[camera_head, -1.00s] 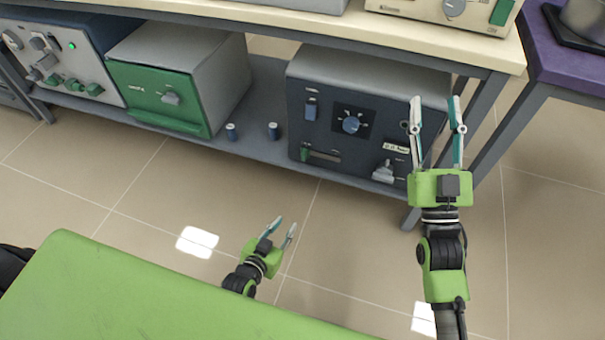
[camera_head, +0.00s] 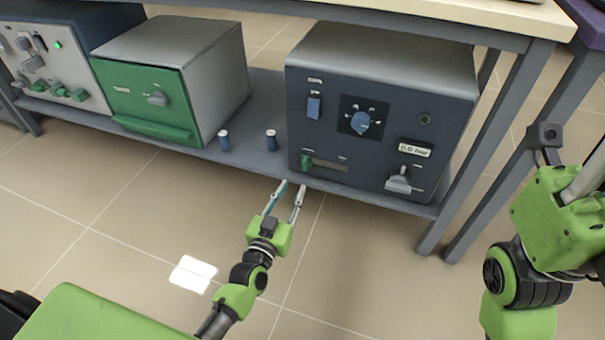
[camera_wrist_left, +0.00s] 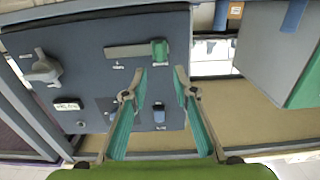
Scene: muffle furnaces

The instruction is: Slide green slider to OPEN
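The green slider (camera_head: 306,161) sits at the left end of a horizontal slot (camera_head: 330,166) low on the front of the dark blue furnace (camera_head: 440,150). In the left wrist view the panel is upside down, and the slider (camera_wrist_left: 160,51) is at the slot's right end. My left gripper (camera_head: 292,186) is just in front of and below the slider in the head view. Its fingers are apart and empty; the left wrist view also shows the open gripper (camera_wrist_left: 159,75), apart from the slider. My right gripper (camera_head: 593,175) is at the right edge, its fingertips cut off.
The furnace front also has a blue switch (camera_head: 314,107), a blue dial (camera_head: 361,122) and a grey lever (camera_head: 399,180). A green-fronted box (camera_head: 150,105) and two small blue cylinders (camera_head: 224,141) (camera_head: 271,140) stand to the left on the shelf. A table leg (camera_head: 480,150) is at right.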

